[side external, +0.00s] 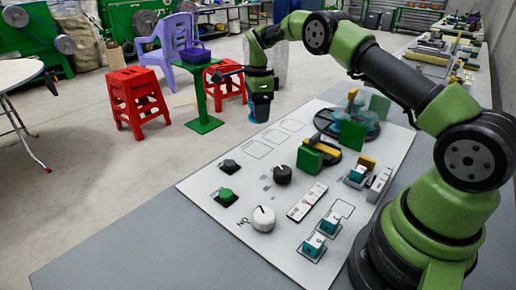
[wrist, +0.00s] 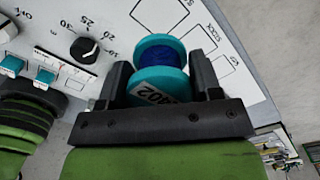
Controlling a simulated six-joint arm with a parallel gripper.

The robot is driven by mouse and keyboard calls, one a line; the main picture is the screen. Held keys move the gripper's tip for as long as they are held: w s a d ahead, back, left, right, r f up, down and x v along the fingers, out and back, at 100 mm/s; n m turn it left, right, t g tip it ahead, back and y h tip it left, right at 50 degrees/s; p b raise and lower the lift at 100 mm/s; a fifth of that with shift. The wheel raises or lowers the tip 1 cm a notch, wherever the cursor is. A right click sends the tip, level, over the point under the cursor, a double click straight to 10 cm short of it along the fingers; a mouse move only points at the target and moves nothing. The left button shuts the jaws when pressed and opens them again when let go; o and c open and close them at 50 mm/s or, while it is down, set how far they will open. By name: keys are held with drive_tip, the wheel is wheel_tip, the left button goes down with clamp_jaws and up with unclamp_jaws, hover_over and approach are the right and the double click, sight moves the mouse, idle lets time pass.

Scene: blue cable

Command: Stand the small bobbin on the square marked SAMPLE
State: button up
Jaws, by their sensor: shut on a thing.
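The small bobbin has teal flanges and blue cable wound on it (wrist: 160,52). The near flange carries a label reading 402. My gripper (wrist: 161,78) is shut on it, with one dark finger on each side. In the side external view my gripper (side external: 260,107) is over the far left edge of the white panel (side external: 210,182), and only a bit of the bobbin (side external: 252,118) shows below it. Outlined squares (side external: 257,149) run along that edge. In the wrist view one square (wrist: 196,39) lies beside lettering like STOCK; other lettering is cut off, and I cannot read SAMPLE.
A black knob (side external: 282,174), a white knob (side external: 263,218) and a green button (side external: 226,195) stand up from the panel. Larger teal spools with green blocks (side external: 379,106) stand at the back right. Teal switches (side external: 314,243) are at the front. The outlined squares look clear.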

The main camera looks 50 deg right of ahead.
sight(257, 150)
wheel_tip(257, 150, down, 10)
drive_tip(key=shift+a+r, duration=0.1)
drive_tip(key=shift+a, duration=0.05)
idle(0.4)
drive_tip(key=o, duration=1)
